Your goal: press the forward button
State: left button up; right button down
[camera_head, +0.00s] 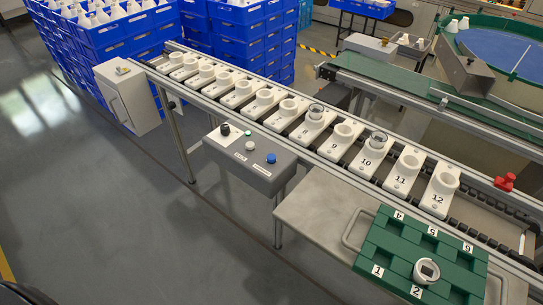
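A grey control box (236,166) is mounted on the near side of the roller conveyor. On its top are a black knob (225,130), a small green button or lamp (247,133), a white button (249,146) and a blue button (271,158). Two small white labels (259,171) lie in front of the buttons; their text is too small to read, so I cannot tell which button is marked forward. Neither of my grippers is in view.
The conveyor carries a row of white numbered holders (366,163), some with clear-topped items. A green tray (455,285) with numbered places sits on a metal shelf (310,210). A red mushroom button (505,182) is at right. Blue crates (245,45) stand behind. Floor at left is clear.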

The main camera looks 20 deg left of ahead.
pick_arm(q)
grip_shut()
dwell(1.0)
